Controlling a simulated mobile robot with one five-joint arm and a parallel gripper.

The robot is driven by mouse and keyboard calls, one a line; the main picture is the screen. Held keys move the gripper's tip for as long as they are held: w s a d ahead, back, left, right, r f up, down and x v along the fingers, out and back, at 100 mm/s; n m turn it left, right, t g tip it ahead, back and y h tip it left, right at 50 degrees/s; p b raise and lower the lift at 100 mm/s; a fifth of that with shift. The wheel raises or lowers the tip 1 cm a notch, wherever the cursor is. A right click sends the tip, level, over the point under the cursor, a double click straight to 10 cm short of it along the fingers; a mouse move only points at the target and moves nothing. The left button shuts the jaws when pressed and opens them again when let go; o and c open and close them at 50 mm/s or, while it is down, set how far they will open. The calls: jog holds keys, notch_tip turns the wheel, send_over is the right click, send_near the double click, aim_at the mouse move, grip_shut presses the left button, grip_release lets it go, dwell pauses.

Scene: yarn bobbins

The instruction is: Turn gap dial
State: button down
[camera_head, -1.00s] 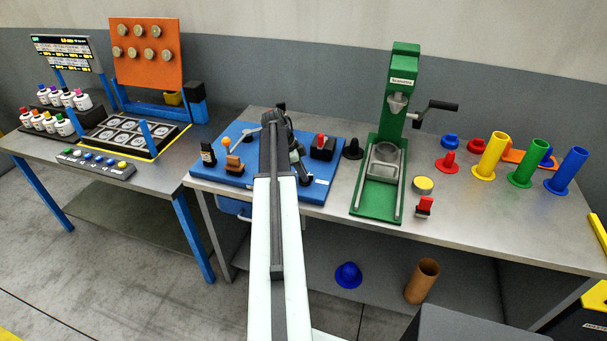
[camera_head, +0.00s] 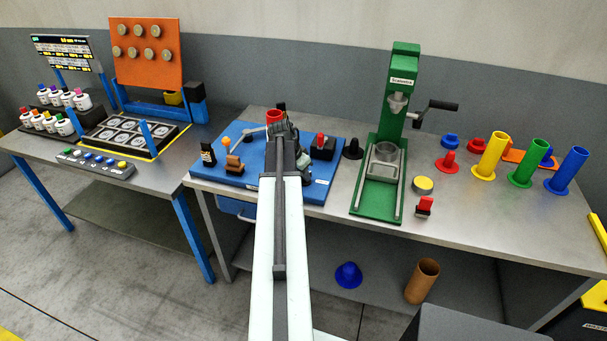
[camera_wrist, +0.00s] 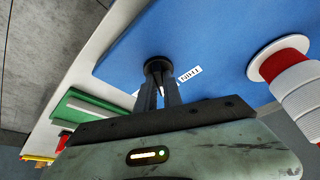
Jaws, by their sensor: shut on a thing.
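The gap dial is a small round black knob (camera_wrist: 158,65) on the blue board, beside a white label that seems to read THIN (camera_wrist: 189,74). In the wrist view my gripper (camera_wrist: 159,88) has its two black fingers close together at the dial, shut on it. The knob's lower part is hidden by the fingers.
A white ribbed spool with a red core (camera_wrist: 285,65) stands close by on the board; its red top (camera_head: 275,117) shows behind my arm. A black block with a red switch (camera_head: 321,148) and the green press (camera_head: 378,205) stand to the right.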

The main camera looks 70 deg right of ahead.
jog(key=n+t, duration=0.2)
jog(key=n, duration=0.3)
jog(key=shift+s+n, duration=0.15)
jog(key=shift+n, duration=0.15)
dwell(0.4)
jog(key=c, duration=1.5)
grip_release()
jog(key=p+v, duration=0.7)
jog(key=shift+s+a+r, duration=0.1)
jog(key=shift+a+r, duration=0.15)
jog(key=shift+r, duration=0.05)
